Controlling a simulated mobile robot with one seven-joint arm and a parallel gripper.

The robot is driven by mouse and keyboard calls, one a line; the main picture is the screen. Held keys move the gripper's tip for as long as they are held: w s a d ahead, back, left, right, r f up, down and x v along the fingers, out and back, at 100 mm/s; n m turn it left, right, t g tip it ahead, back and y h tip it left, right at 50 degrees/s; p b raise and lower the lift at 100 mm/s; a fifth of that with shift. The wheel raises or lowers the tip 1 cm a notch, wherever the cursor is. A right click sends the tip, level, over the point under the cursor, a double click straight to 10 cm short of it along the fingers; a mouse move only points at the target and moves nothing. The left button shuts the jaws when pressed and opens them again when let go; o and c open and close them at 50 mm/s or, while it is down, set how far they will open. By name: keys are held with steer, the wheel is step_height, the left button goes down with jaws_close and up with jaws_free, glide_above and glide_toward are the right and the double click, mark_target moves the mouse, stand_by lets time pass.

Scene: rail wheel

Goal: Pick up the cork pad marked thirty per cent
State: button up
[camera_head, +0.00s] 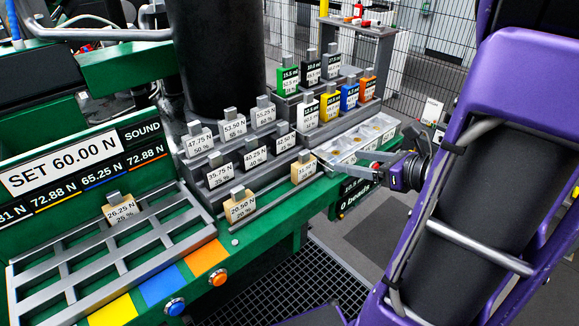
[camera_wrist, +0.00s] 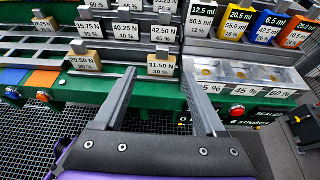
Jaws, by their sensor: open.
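The cork pad marked 31.50 N, 30 % (camera_head: 303,171) stands upright on the front ledge of the green bench, with a grey knob on top. In the wrist view the same pad (camera_wrist: 162,67) sits ahead of the fingertips, roughly between them. My gripper (camera_head: 336,166) is open and empty, just right of the pad in the head view. In the wrist view its two fingers (camera_wrist: 158,78) are spread wide. I see no finger touching the pad.
A cork pad marked 20 % (camera_head: 240,206) stands left on the same ledge; another marked 25 % (camera_head: 121,212) sits in the metal rack (camera_head: 60,262). Grey pads (camera_head: 255,153) stand on steps behind. A clear-topped tray (camera_head: 362,138) lies right, near my gripper.

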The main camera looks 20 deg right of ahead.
steer(key=b, duration=0.2)
glide_toward(307, 153)
steer(key=x, duration=0.5)
steer(key=shift+s+f, duration=0.1)
steer(key=shift+f, duration=0.15)
steer(key=shift+b+x, duration=0.6)
steer(key=shift+x, duration=2.4)
steer(key=shift+r, duration=0.25)
jaws_close()
